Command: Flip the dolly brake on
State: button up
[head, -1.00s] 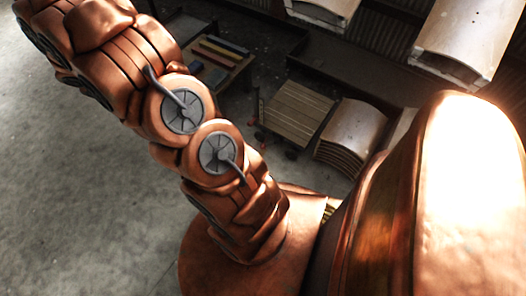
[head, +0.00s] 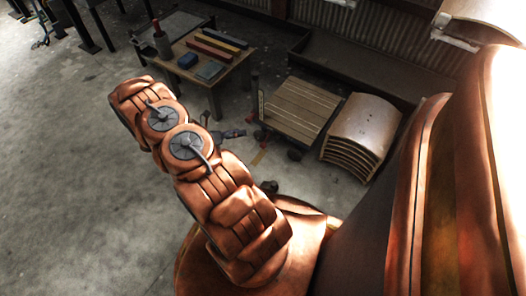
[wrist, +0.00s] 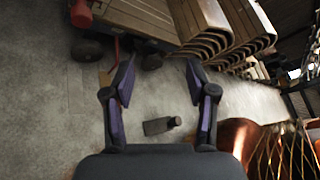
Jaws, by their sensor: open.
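The dolly (head: 302,112) is a low wooden-slatted cart on dark wheels, standing on the concrete floor right of my arm in the head view. In the wrist view, the dolly (wrist: 140,14) fills the top, with two dark wheels below its edge. A red part (wrist: 81,13) shows at its left corner. I cannot make out for sure which part is the brake. My gripper (wrist: 159,64) is open and empty, its fingertips spread below the dolly's edge near a wheel. In the head view it is small, partly hidden behind my arm, beside the dolly's left corner.
A stack of curved panels (head: 362,127) stands right of the dolly. A wooden table (head: 212,78) with coloured bars is behind my arm. A small dark block (wrist: 158,126) lies on the floor below the fingers. Floor at the left is clear.

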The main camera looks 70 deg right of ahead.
aim_at(261, 146)
jog(key=s+d+f+n+h+b, duration=0.1)
jog(key=s+f+n+b, duration=0.1)
jog(key=f, duration=0.4)
jog(key=s+d+f+n+b, duration=0.1)
jog(key=f+b, duration=0.1)
jog(key=f, duration=0.4)
jog(key=shift+t, duration=0.3)
jog(key=b+x, duration=0.2)
jog(key=x, duration=0.4)
jog(key=shift+s+d+f+b, duration=0.1)
jog(key=shift+f+b, duration=0.1)
jog(key=shift+b, duration=0.15)
jog(key=shift+s+d, duration=0.4)
jog(key=shift+d, duration=0.1)
jog(key=shift+c, duration=0.3)
grip_shut()
